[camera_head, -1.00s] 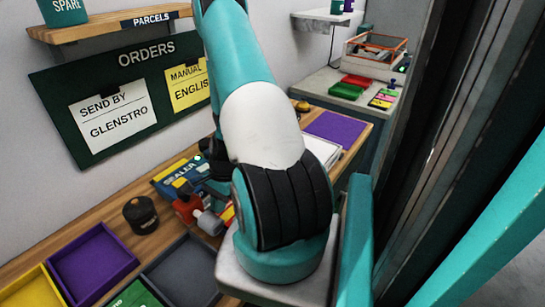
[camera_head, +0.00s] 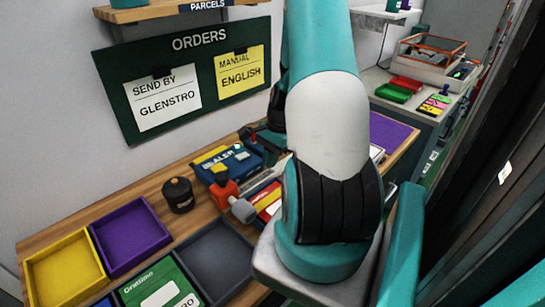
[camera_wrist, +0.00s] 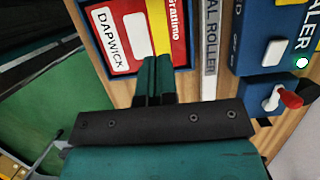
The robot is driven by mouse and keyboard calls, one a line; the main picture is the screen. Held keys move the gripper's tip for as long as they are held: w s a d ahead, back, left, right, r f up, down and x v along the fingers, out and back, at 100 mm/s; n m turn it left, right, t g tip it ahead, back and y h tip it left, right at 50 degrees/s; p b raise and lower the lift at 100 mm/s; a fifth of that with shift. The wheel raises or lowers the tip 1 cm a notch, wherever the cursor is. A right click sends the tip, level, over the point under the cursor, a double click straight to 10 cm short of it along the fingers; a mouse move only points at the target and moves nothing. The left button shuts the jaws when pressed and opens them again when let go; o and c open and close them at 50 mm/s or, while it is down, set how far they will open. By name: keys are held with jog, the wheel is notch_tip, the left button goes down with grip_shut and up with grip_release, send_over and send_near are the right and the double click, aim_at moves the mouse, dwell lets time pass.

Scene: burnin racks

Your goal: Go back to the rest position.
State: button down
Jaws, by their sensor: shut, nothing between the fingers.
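My gripper (camera_wrist: 154,82) shows in the wrist view with its two teal fingers together and nothing between them. It is over the wooden bench edge, in front of a red box (camera_wrist: 175,47) with a white label reading DAPWICK. Whether the fingers touch the box cannot be told. In the head view my teal and white arm fills the middle, and the gripper itself is hidden or too unclear to pick out there.
The wooden bench (camera_head: 150,193) carries a blue sealer (camera_head: 228,163), a black round tin (camera_head: 178,194), a yellow tray (camera_head: 32,266), a purple tray (camera_head: 158,232) and a grey tray (camera_head: 243,249). An orders board (camera_head: 133,62) hangs behind. Green floor (camera_wrist: 45,120) lies left in the wrist view.

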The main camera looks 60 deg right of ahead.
jog(key=shift+d+r, duration=0.25)
jog(key=shift+r, duration=0.45)
jog(key=w+a+r+n, duration=0.4)
jog(key=a+r+n, duration=0.2)
jog(key=a, duration=0.3)
jog(key=w+a+r+n, duration=0.4)
jog(key=a+r+n, duration=0.2)
jog(key=a, duration=0.3)
jog(key=s+a+r+n, duration=0.3)
jog(key=s+a+n, duration=0.1)
jog(key=a, duration=0.3)
jog(key=s+a+r+n, duration=0.3)
jog(key=s+a+n, duration=0.1)
jog(key=a+n, duration=0.3)
jog(key=s+a+r+n+g, duration=0.1)
jog(key=s+a+r+n, duration=0.2)
jog(key=s+a+n, duration=0.2)
jog(key=a, duration=0.2)
jog(key=shift+a+n+y, duration=0.3)
jog(key=shift+y, duration=0.1)
